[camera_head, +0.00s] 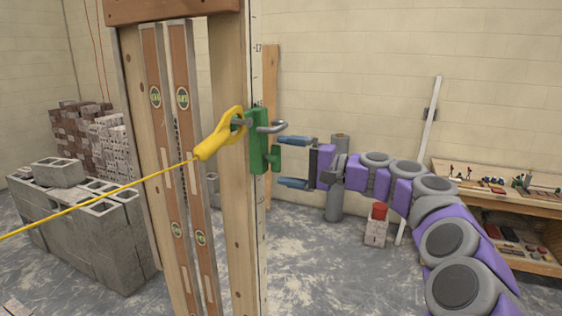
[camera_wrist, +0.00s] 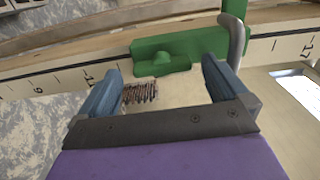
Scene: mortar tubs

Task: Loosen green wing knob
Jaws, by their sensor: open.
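The green wing knob (camera_head: 275,158) sticks out low on the right side of a green clamp block (camera_head: 259,141) on an upright wooden post. In the wrist view the knob (camera_wrist: 152,64) shows on the face of the green block (camera_wrist: 183,48), between and beyond my fingertips. My gripper (camera_head: 294,162) is open and empty, to the right of the knob, one blue finger above its height and one below. In the wrist view my gripper (camera_wrist: 160,75) has its fingers spread wide. I see no clear contact with the knob.
A bent metal rod (camera_head: 272,127) juts right above the knob, near my upper finger. A yellow hook (camera_head: 222,133) with a taut yellow line (camera_head: 100,201) hangs left of the block. A ruler-marked post (camera_head: 256,230) runs vertically. A workbench (camera_head: 500,195) stands at right.

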